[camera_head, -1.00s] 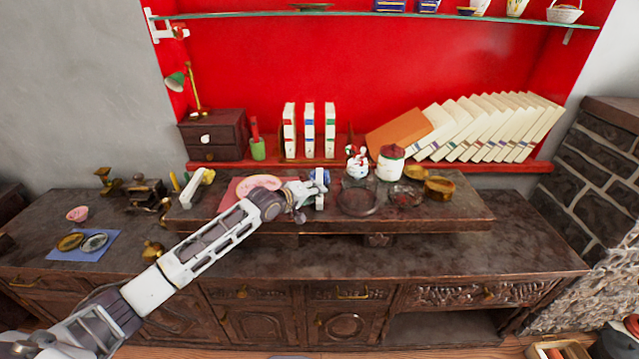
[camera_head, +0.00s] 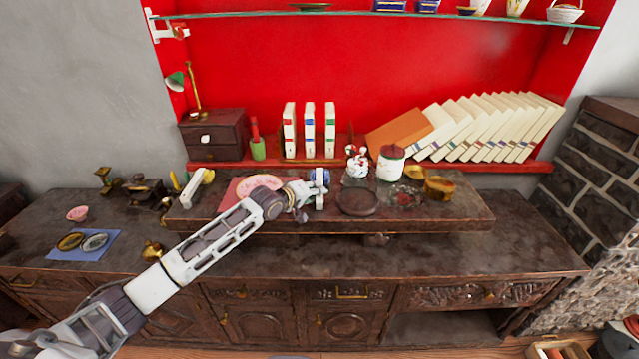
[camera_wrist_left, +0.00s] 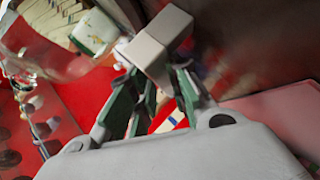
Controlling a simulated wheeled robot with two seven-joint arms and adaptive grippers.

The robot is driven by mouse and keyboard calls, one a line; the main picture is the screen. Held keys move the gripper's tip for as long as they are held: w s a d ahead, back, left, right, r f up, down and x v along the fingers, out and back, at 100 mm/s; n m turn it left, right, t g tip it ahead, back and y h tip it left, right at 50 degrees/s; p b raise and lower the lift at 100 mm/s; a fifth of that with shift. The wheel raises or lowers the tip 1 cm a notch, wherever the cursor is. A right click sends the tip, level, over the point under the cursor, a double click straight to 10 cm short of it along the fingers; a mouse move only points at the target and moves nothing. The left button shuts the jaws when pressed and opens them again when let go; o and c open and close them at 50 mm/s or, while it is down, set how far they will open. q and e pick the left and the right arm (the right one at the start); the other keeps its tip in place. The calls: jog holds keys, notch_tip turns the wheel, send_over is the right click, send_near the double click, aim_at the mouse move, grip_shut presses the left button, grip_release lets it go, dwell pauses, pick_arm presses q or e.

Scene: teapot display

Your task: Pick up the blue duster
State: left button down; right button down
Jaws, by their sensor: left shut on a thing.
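A small blue thing, which I take for the blue duster (camera_head: 325,175), shows at the fingertips of my left gripper (camera_head: 318,190) in the head view. Most of it is hidden by the fingers, so its shape cannot be made out. My left gripper is shut on it over the raised wooden shelf (camera_head: 420,217). In the left wrist view, the gripper's fingers (camera_wrist_left: 152,75) are close together, and pale fingertip blocks hide what is between them. My right gripper is in neither view.
A glass jar (camera_head: 357,166), a white jar with a red lid (camera_head: 390,163) and a dark round dish (camera_head: 357,202) stand right of the gripper. A pink plate (camera_head: 259,182) lies to its left. Upright books (camera_head: 309,131) stand behind. The cabinet's front strip is clear.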

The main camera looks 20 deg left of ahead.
pick_arm(q)
jog(key=shift+r, duration=0.15)
